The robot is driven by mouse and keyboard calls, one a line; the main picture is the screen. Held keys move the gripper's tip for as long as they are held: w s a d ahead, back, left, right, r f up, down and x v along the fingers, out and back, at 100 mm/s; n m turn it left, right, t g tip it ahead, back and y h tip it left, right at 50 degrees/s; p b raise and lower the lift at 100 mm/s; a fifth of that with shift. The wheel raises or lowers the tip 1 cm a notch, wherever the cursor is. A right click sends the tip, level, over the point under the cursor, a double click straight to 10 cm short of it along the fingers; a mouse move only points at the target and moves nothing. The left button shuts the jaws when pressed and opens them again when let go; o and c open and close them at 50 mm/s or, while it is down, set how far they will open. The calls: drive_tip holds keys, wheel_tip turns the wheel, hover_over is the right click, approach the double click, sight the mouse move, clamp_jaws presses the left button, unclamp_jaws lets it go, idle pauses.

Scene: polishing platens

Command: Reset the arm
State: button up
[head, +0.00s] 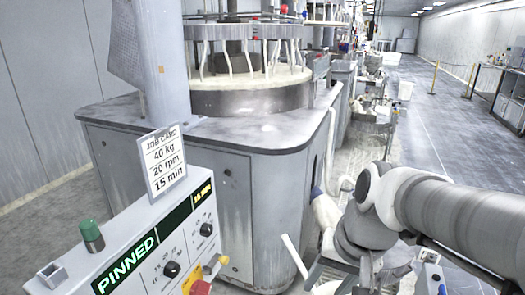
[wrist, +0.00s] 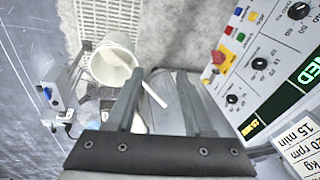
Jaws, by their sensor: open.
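My gripper (wrist: 160,78) shows in the wrist view with its two grey fingers apart and nothing seen held between them. The fingers point past the machine's grey side, with a thin white lever or pipe (wrist: 155,94) visible between them. In the head view my arm reaches in from the right edge, bent at a white and grey joint; the fingers cannot be made out there. The control panel (head: 140,251) stands at the lower left, apart from my arm. It also shows at the right of the wrist view (wrist: 262,60), right of the fingers.
The polishing machine (head: 215,165) fills the middle, its round platen (head: 250,98) on top. A job card (head: 165,162) reads 40 kg, 20 rpm, 15 min. A white bucket (wrist: 112,62) and a white grid (wrist: 108,18) lie beyond my fingers. The aisle (head: 440,125) at right is open.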

drive_tip(key=s+d+r+n+t+h+p, duration=0.1)
drive_tip(key=s+r+p, duration=0.1)
drive_tip(key=r+p, duration=0.5)
drive_tip(key=s+d+r+n+t+p, duration=0.2)
drive_tip(key=r+p, duration=0.5)
drive_tip(key=r, duration=0.5)
drive_tip(key=shift+s+d+r+h, duration=0.15)
drive_tip(key=shift+h, duration=0.25)
drive_tip(key=shift+a, duration=0.2)
